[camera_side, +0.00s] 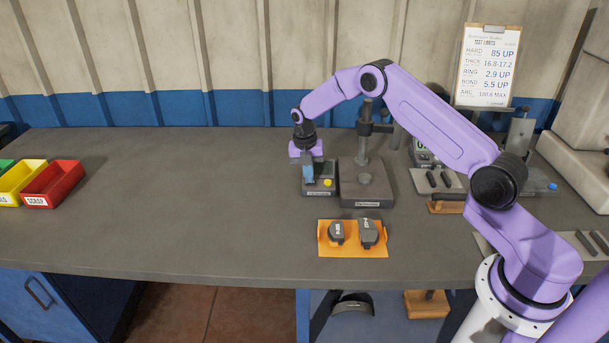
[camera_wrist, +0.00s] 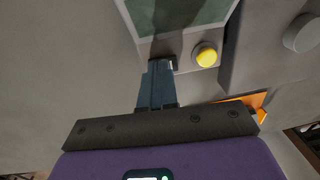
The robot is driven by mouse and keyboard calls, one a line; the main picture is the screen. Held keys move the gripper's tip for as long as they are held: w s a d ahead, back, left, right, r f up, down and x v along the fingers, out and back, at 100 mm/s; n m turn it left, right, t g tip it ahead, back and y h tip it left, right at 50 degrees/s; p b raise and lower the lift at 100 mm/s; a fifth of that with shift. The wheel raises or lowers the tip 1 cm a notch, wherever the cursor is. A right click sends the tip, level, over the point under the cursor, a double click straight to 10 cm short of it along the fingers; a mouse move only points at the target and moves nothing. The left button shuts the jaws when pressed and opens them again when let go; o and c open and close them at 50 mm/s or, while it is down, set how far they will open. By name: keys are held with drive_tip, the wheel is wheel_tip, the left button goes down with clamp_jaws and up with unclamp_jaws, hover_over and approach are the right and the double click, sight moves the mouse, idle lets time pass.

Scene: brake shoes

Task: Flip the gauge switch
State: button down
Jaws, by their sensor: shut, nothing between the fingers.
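The gauge box (camera_side: 319,192) is a small grey unit on the bench, left of the post stand. In the wrist view its grey face (camera_wrist: 190,45) carries a greenish screen (camera_wrist: 180,14) and a round yellow button (camera_wrist: 206,56). A small dark piece with a light edge (camera_wrist: 174,62), possibly the switch, is partly hidden at my fingertips. My gripper (camera_side: 308,180) points down over the left part of the gauge, its blue fingers together and empty. The fingertips (camera_wrist: 161,65) are left of the yellow button; I cannot tell whether they touch the dark piece.
The post stand (camera_side: 366,190) is close on the right. An orange mat (camera_side: 352,252) with two dark parts lies in front. Red (camera_side: 53,185) and yellow (camera_side: 20,182) bins stand far left, with clear bench between. A clipboard (camera_side: 487,65) stands at back right.

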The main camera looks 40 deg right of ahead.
wheel_tip(320, 180, up, 13)
drive_tip(key=w+a, duration=0.3)
drive_tip(key=s+a+r+m, duration=0.3)
drive_tip(key=s+a+r, duration=0.3)
drive_tip(key=s+a, duration=0.35)
drive_tip(key=s+a+r+m+t, duration=0.1)
drive_tip(key=s+a+m, duration=0.15)
drive_tip(key=s, duration=0.35)
drive_tip(key=s+a+r+m, duration=0.1)
drive_tip(key=s+a+r, duration=0.15)
drive_tip(key=s, duration=0.35)
drive_tip(key=s+d+f+m, duration=0.1)
drive_tip(key=s+m, duration=0.3)
drive_tip(key=s, duration=0.8)
drive_tip(key=s+d+f+m+y, duration=0.1)
drive_tip(key=s+d+m, duration=0.3)
drive_tip(key=s, duration=0.9)
drive_tip(key=shift+s+d+f, duration=0.2)
drive_tip(key=shift+s+d, duration=0.1)
drive_tip(key=shift+d, duration=0.05)
